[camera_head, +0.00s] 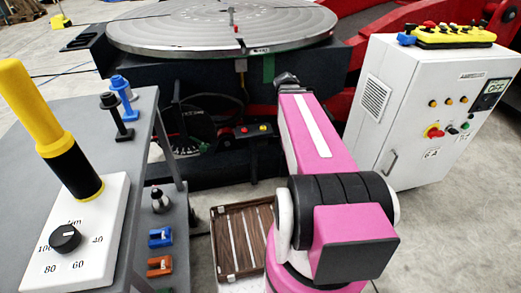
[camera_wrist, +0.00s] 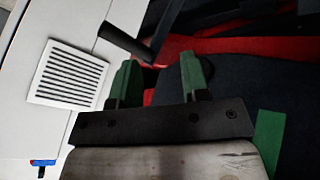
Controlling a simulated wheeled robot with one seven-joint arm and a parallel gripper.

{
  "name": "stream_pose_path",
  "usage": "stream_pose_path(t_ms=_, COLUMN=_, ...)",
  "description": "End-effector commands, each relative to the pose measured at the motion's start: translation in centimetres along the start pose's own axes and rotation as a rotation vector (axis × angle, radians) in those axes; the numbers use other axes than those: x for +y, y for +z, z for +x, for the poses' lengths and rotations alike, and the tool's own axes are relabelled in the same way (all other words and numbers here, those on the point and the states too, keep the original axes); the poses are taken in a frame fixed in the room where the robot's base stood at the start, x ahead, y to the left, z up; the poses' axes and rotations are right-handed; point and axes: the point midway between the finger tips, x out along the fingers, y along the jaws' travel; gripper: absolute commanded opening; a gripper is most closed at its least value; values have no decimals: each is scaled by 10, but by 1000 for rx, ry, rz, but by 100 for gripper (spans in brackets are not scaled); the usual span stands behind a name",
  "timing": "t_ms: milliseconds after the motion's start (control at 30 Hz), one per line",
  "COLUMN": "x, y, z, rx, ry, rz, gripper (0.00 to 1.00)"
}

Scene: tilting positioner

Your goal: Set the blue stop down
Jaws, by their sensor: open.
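A blue upright piece with a knob top and flat foot (camera_head: 123,88) stands on the grey bench at the left; it looks like the blue stop. A similar black piece (camera_head: 114,115) stands just in front of it. My gripper shows in the wrist view (camera_wrist: 157,72) with its green fingers apart and nothing between them. My arm reaches away towards the turntable's base, far to the right of the blue piece. In the head view the fingers are hidden or too small to make out.
A blue bracket (camera_head: 160,237) and an orange bracket (camera_head: 159,266) sit on a lower shelf. A wooden tray (camera_head: 219,254) lies below. The white cabinet (camera_head: 405,125) stands right, the round turntable (camera_head: 180,35) behind. A black bar (camera_wrist: 123,42) shows near my fingers.

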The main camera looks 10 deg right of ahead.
Motion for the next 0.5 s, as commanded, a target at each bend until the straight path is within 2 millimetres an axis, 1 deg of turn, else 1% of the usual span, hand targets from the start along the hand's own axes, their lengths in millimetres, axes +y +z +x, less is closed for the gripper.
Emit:
stream_pose_path(t_ms=33, x=-25, y=34, z=0, rx=-55, ry=-62, rz=-79, gripper=42)
stream_pose_path(t_ms=67, x=-40, y=52, z=0, rx=-87, ry=-103, rz=-128, gripper=42)
stream_pose_path(t_ms=100, x=-58, y=74, z=0, rx=-127, ry=-156, rz=-190, gripper=42)
stream_pose_path(t_ms=167, x=-81, y=107, z=-3, rx=-180, ry=-234, rz=-276, gripper=42)
stream_pose_path(t_ms=200, x=-95, y=127, z=-5, rx=-212, ry=-283, rz=-329, gripper=42)
stream_pose_path(t_ms=300, x=-120, y=168, z=-12, rx=-271, ry=-387, rz=-434, gripper=42)
stream_pose_path(t_ms=333, x=-126, y=177, z=-14, rx=-284, ry=-412, rz=-457, gripper=42)
stream_pose_path(t_ms=400, x=-136, y=194, z=-17, rx=-306, ry=-458, rz=-501, gripper=42)
stream_pose_path(t_ms=433, x=-138, y=198, z=-18, rx=-313, ry=-472, rz=-513, gripper=47)
stream_pose_path(t_ms=500, x=-142, y=205, z=-20, rx=-322, ry=-494, rz=-532, gripper=47)
